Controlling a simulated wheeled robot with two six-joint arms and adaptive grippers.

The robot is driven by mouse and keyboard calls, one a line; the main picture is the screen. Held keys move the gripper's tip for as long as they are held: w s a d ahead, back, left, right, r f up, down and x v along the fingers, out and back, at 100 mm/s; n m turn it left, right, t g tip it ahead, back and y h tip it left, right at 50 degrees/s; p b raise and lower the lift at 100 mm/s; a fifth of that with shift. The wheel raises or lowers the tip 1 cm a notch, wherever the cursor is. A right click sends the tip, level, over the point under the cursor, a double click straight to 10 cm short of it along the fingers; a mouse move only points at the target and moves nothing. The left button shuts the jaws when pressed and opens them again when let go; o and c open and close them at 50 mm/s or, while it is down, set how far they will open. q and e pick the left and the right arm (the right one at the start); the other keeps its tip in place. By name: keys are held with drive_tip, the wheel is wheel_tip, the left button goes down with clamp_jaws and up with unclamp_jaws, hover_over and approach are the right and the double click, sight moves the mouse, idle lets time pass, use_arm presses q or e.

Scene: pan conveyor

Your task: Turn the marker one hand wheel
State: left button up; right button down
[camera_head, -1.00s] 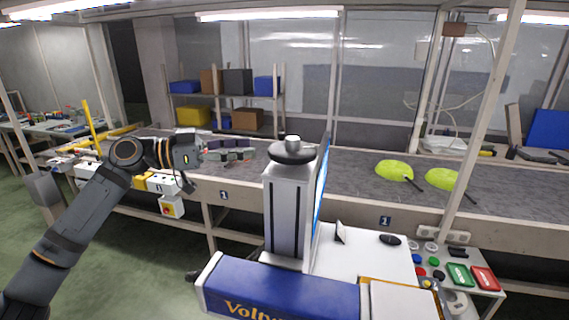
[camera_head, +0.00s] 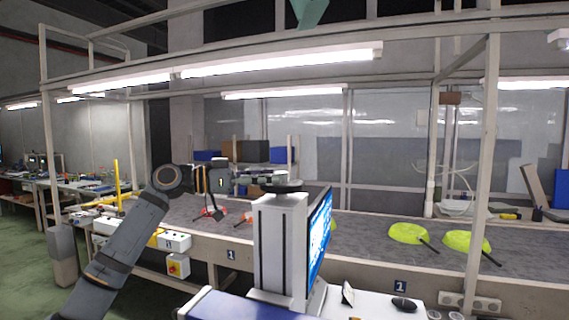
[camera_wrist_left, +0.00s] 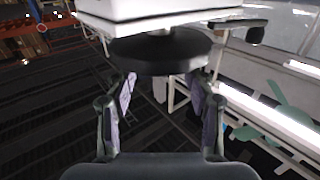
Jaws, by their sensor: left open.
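No hand wheel can be made out for certain. A teal shape (camera_head: 308,12) is cut off by the top edge of the head view. A lobed teal shape (camera_wrist_left: 275,118) shows at the right in the left wrist view; I cannot tell if it is a wheel. A number plate reading 1 (camera_head: 231,254) is on the conveyor's front edge. My left gripper (camera_head: 262,179) is open and empty, held above the belt beside the top of my column. Its two fingers (camera_wrist_left: 161,92) are apart in the wrist view, with my black disc beyond them. My right gripper is not in view.
The grey conveyor belt (camera_head: 360,232) crosses the scene. Red pans (camera_head: 214,212) lie behind my arm and green pans (camera_head: 408,233) lie at the right. A control box (camera_head: 174,243) hangs at the left front. A frame with lamps (camera_head: 290,62) runs overhead.

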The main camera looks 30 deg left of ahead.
sight(283, 172)
use_arm(q)
drive_tip(key=p+x, duration=0.2)
drive_tip(key=x, duration=0.2)
drive_tip(key=shift+r, duration=0.1)
drive_tip(key=shift+w+d, duration=0.1)
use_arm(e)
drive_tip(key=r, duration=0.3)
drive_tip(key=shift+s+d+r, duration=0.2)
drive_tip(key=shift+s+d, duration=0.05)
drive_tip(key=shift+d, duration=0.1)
use_arm(q)
clamp_jaws()
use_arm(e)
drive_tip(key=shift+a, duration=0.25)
use_arm(q)
drive_tip(key=shift+h, duration=0.3)
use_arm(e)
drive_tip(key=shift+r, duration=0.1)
